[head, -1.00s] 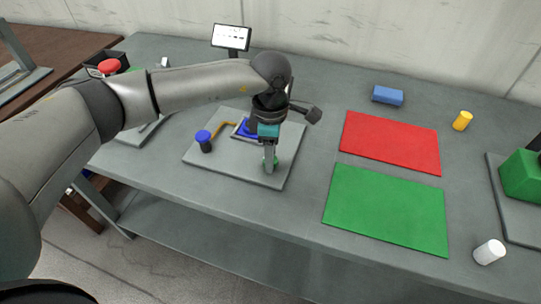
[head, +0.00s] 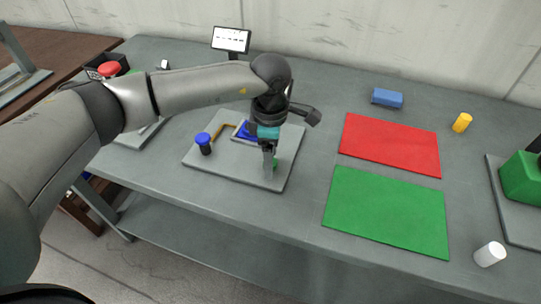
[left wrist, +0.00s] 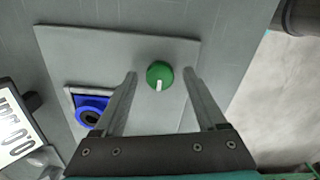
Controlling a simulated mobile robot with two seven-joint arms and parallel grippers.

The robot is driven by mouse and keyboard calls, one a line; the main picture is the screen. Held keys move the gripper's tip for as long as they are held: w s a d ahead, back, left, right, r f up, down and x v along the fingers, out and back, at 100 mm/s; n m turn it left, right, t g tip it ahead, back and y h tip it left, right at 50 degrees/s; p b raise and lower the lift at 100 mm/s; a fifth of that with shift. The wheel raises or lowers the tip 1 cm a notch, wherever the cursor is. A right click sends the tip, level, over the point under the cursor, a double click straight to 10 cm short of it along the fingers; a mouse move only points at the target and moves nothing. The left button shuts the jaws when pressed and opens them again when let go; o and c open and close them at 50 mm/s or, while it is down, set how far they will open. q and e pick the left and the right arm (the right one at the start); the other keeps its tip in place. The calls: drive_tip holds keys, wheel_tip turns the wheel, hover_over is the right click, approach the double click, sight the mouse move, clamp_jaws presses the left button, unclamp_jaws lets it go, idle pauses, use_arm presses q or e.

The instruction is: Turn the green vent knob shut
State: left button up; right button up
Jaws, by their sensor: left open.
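The green vent knob (left wrist: 159,76) is round with a white pointer mark, on a grey base plate (left wrist: 110,45). In the left wrist view it sits between the tips of my open left gripper (left wrist: 160,77), with a gap visible on each side. In the head view the gripper (head: 270,172) points down over the front right part of the plate. My right gripper is not in view.
A small screen (head: 231,39) stands behind. A red mat (head: 390,143) and a green mat (head: 387,210) lie flat to the right.

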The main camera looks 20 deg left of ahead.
use_arm(q)
wheel_tip(320, 180, up, 15)
drive_tip(key=p, duration=0.1)
drive_tip(key=shift+r, duration=0.15)
idle(0.5)
